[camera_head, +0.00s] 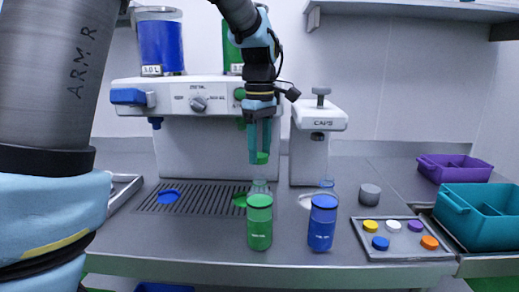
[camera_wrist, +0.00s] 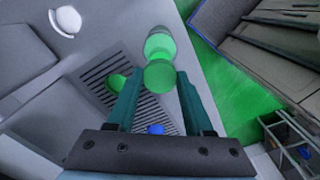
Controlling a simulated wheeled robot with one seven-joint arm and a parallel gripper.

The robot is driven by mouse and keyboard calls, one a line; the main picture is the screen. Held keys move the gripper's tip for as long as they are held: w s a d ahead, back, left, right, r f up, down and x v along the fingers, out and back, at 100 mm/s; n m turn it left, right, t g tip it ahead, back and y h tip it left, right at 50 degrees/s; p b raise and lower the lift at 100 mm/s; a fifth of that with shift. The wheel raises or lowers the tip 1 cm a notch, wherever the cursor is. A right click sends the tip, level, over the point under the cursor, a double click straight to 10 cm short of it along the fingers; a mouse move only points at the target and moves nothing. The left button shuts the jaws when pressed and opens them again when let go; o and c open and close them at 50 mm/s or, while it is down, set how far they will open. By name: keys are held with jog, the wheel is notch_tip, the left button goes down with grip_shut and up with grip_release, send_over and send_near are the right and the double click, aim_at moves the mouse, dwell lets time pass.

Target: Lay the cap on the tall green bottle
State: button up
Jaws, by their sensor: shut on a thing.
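The tall green bottle (camera_head: 260,225) stands upright at the front of the counter, with a paler neck above its green body. My gripper (camera_head: 260,156) is above it, pointing down, with its teal fingers shut on a green cap (camera_head: 262,159). The cap is clear of the bottle, with a gap between them in the head view. In the wrist view the green cap (camera_wrist: 160,77) sits between the fingertips, and the green bottle (camera_wrist: 160,44) shows beyond it, partly hidden by the cap.
A blue bottle (camera_head: 322,225) stands close to the right. A tray (camera_head: 390,253) holds several coloured caps. A grey cylinder (camera_head: 370,194), a teal crate (camera_head: 480,232) and a purple crate (camera_head: 455,167) are farther right. The dispensing machine (camera_head: 205,135) and caps press (camera_head: 318,118) stand behind.

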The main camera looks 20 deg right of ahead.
jog(key=shift+f+b, duration=1.6)
jog(key=shift+f, duration=0.55)
jog(key=o, duration=1.4)
jog(key=shift+c, duration=0.2)
notch_tip(320, 180, up, 11)
jog(key=shift+f+b, duration=0.1)
jog(key=shift+b, duration=0.45)
